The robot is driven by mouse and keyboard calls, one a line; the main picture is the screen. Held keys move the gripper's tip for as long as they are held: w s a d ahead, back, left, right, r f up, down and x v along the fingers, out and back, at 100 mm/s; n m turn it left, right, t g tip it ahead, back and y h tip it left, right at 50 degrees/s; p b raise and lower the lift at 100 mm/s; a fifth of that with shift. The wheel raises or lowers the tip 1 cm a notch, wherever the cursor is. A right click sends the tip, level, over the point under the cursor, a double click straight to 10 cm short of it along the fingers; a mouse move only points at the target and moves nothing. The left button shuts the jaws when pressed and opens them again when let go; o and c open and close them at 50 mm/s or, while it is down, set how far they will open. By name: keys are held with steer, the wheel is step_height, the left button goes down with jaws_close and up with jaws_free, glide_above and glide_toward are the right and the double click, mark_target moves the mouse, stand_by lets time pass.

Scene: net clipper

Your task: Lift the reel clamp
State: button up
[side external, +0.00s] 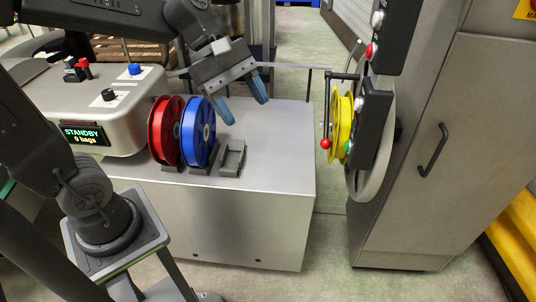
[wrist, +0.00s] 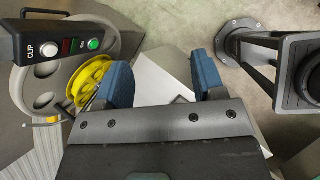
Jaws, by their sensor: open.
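A black cranked lever with a red ball knob (side external: 325,143) hangs in front of a yellow reel (side external: 341,122) on the grey machine. It looks like the reel clamp, though I cannot be sure. The yellow reel also shows in the wrist view (wrist: 88,84), left of my fingers; the lever is not clearly seen there. My gripper (side external: 243,101) has two blue fingers spread apart with nothing between them. It is above the grey bench, left of the lever and apart from it. In the wrist view my gripper (wrist: 163,78) is open over the bench top.
A red reel (side external: 166,130) and a blue reel (side external: 198,132) stand on the bench (side external: 270,140) beside an empty holder (side external: 231,158). A control box with CLIP buttons (wrist: 60,43) sits close to the yellow reel. A tall grey cabinet (side external: 440,130) stands at right.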

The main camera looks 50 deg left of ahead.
steer(key=s+a+f+m+t+y, duration=0.3)
steer(key=s+m+y, duration=0.45)
steer(key=m, duration=0.95)
steer(key=w+a+f+n+g+h, duration=0.1)
steer(key=w+f+n+g+h, duration=0.15)
steer(key=w+n+h, duration=0.55)
steer(key=w+a+f+n+g+h, duration=0.15)
steer(key=w+f+n+h, duration=0.25)
steer(key=w+n, duration=0.75)
steer(key=w+a+f+n+t+h, duration=0.2)
steer(key=w+a+f+n+t, duration=0.3)
steer(key=f+n, duration=0.4)
steer(key=w+a+f+n+t+h, duration=0.2)
steer(key=w+a+f+n+t, duration=0.2)
steer(key=w+a+f+n, duration=0.55)
steer(key=w+d+f+m, duration=0.1)
steer(key=w+d, duration=0.1)
steer(key=d, duration=0.4)
steer(key=w+d+f, duration=0.1)
steer(key=w+d, duration=0.2)
steer(key=d, duration=0.4)
steer(key=shift+d+m, duration=0.3)
steer(key=shift+m, duration=0.1)
